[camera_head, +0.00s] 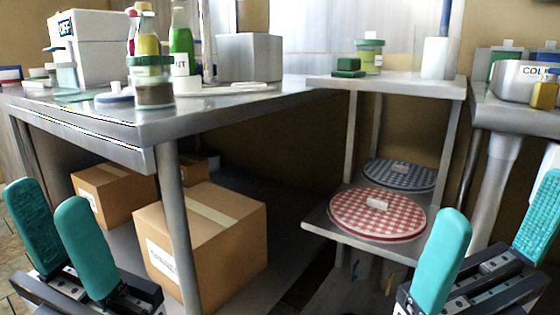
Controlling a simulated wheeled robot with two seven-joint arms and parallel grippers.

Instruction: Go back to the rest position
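My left gripper (54,243) is at the lower left, in front of the left table. Its two teal fingers stand apart with nothing between them. My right gripper (492,240) is at the lower right, in front of the shelf unit. Its teal fingers are wide apart and empty. Both grippers point up and forward and touch nothing that I can see. The arms behind them are mostly out of view.
A steel table (120,121) on the left bears jars and bottles, with cardboard boxes (218,235) beneath. A shelf unit (400,87) in the middle holds a red checked round lid (350,212) and a blue one (380,175). A counter (505,113) stands at right.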

